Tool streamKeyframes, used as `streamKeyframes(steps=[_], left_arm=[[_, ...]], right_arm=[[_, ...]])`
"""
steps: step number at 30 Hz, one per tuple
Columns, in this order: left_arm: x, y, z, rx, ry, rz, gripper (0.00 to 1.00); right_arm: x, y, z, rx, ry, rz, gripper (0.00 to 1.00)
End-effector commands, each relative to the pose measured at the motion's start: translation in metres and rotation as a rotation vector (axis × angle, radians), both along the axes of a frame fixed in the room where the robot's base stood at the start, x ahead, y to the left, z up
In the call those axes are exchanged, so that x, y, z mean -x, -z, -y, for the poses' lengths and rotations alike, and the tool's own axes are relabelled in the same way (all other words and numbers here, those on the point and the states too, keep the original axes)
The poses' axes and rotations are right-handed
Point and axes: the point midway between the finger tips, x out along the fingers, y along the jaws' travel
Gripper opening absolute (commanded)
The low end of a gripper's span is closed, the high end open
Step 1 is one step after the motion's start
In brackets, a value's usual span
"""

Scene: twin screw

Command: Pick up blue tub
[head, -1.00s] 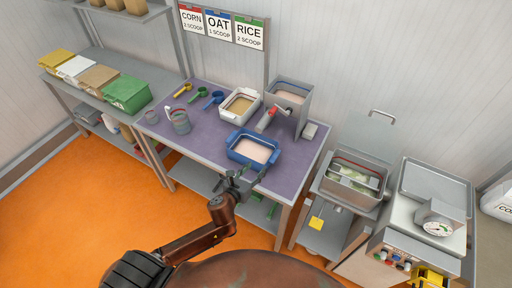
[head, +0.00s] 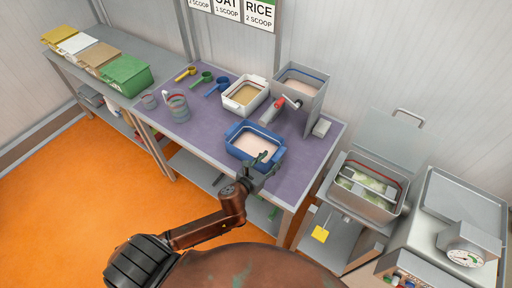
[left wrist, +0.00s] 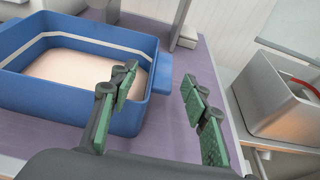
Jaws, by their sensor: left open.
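The blue tub (head: 238,153) stands upright on the purple table top near its front edge, with pale pink contents inside. In the left wrist view the blue tub (left wrist: 50,118) fills the left side, with a handle tab on its right end. My left gripper (head: 264,164) is at the tub's right front corner. In the left wrist view the left gripper's (left wrist: 160,95) two green-padded fingers are apart. One finger overlaps the tub's near right part in the picture, and the other is to the right of the tub; contact cannot be told. My right gripper is not in view.
The purple table (head: 205,137) also holds a white tub (head: 258,105), a metal dispenser (head: 312,95) with a red-handled crank, a clear jug (head: 179,110) and several scoops. A steel basin with a raised lid (head: 345,205) stands to the right, beside a scale (head: 468,245).

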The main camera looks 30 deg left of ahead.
Motion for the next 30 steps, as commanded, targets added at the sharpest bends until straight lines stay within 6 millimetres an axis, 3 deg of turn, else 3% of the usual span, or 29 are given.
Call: streamKeyframes(steps=[15,23,30], left_arm=[[-0.059,0.018,0.008,0.002,-0.003,0.0,0.43],[-0.061,0.019,0.008,0.001,-0.003,-0.001,0.43],[-0.061,0.019,0.008,0.001,-0.003,-0.001,0.27]], right_arm=[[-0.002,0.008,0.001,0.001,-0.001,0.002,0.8],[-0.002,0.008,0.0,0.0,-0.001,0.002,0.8],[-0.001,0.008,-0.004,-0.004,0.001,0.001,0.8]])
